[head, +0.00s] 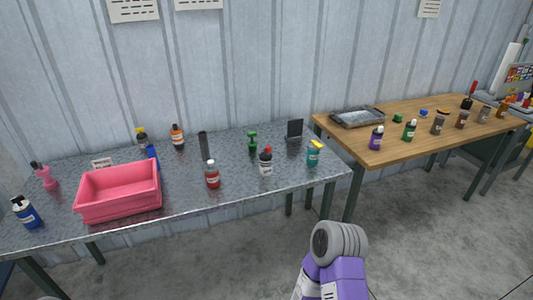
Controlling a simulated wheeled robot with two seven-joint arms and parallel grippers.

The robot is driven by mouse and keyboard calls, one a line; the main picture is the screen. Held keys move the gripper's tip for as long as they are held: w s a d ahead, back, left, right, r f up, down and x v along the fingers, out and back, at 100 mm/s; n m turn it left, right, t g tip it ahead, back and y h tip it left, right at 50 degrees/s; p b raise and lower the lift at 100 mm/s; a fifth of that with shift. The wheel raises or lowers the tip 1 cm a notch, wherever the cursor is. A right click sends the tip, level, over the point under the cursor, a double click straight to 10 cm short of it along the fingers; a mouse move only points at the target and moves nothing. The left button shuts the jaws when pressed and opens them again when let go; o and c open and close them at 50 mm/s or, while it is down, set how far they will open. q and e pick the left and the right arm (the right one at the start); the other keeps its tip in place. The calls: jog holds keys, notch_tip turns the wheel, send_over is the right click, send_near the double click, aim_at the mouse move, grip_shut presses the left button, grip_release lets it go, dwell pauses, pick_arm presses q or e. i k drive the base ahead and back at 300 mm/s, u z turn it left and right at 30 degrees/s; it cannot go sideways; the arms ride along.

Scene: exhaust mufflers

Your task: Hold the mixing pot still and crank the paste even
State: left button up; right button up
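I cannot make out a mixing pot or a crank anywhere in the head view. One of my arms, purple with a grey rounded joint, comes up from the bottom edge right of the middle, in front of the metal table. No gripper fingers show on it. Neither my left nor my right gripper is in view.
A grey metal table (262,196) holds a pink bin (120,190), a red bottle (212,176), a white bottle with a red cap (266,163) and a teal bottle (313,155). A wooden table (410,150) at right carries a metal tray (357,117) and several bottles. Concrete floor is clear between.

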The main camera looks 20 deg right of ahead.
aim_at(268, 151)
jog(key=z, duration=2.25)
jog(key=i, duration=2)
jog(key=u, duration=2.8)
